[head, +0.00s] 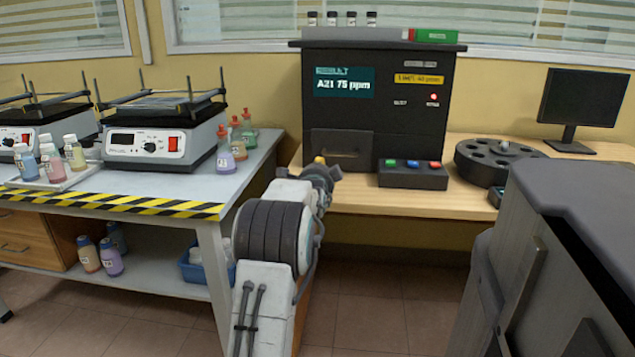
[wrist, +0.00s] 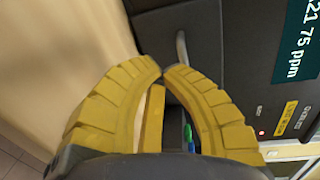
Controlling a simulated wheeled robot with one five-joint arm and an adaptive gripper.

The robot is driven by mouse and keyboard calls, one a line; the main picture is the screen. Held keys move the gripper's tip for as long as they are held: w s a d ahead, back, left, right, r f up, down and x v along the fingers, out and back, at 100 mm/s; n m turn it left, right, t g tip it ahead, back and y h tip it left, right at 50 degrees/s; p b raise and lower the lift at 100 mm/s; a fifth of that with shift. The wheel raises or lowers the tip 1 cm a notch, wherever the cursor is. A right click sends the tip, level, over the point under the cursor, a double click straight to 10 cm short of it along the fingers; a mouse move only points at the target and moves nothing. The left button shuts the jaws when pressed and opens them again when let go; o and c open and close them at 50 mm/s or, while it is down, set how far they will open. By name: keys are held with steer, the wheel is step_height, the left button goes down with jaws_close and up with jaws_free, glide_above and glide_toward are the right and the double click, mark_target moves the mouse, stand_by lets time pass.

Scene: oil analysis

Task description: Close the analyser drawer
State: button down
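The analyser (head: 378,110) is a black box on the wooden desk, its screen reading "A21 75 ppm". Its drawer (head: 325,140) is the dark panel at the lower left of the front, with a thin metal handle. It looks near flush, but I cannot tell whether a small gap is left. My gripper (head: 322,162) is in front of the drawer's lower left and partly hides it. In the wrist view, the yellow fingers of my gripper (wrist: 163,70) meet almost tip to tip with nothing visible between them. The handle (wrist: 182,50) shows just beyond the tips; contact is unclear.
A button box (head: 412,175) with green, blue and red buttons sits right of the drawer. A black round carousel (head: 495,160) and a monitor (head: 582,98) stand further right. A white bench (head: 245,170) with bottles and hotplates is at the left.

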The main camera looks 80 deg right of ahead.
steer(key=a+r, duration=0.1)
steer(key=a, duration=0.7)
steer(key=shift+s+a+p, duration=0.2)
steer(key=shift+s+p, duration=0.15)
steer(key=shift+p, duration=0.05)
steer(key=shift+r, duration=0.15)
